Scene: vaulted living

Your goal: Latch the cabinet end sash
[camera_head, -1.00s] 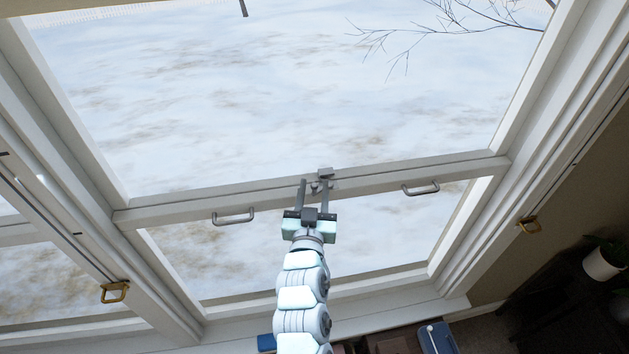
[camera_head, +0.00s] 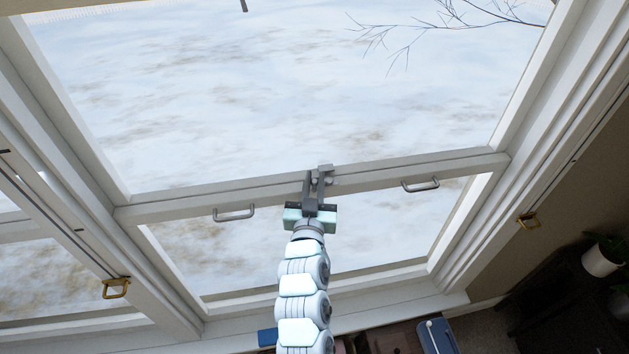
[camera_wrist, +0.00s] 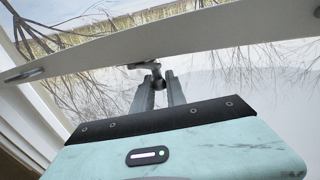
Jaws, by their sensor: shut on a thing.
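The sash (camera_head: 400,173) is a white-framed window whose meeting rail runs across the middle of the head view; the rail also shows in the wrist view (camera_wrist: 220,28). A small grey latch (camera_head: 326,169) sits at the middle of that rail. In the wrist view, the latch (camera_wrist: 152,67) shows with a rounded knob between the fingertips. My gripper (camera_head: 317,180) reaches up from below, its fingers closed on the latch's knob. The gripper also shows in the wrist view (camera_wrist: 157,85). The fingers partly hide the latch, so its exact angle is hard to tell.
Two grey pull handles, one left (camera_head: 234,213) and one right (camera_head: 420,185), flank the latch on the rail. Brass fittings sit on the left post (camera_head: 116,288) and right side (camera_head: 528,221). A potted plant (camera_head: 602,258) stands at right. Several objects lie below the sill.

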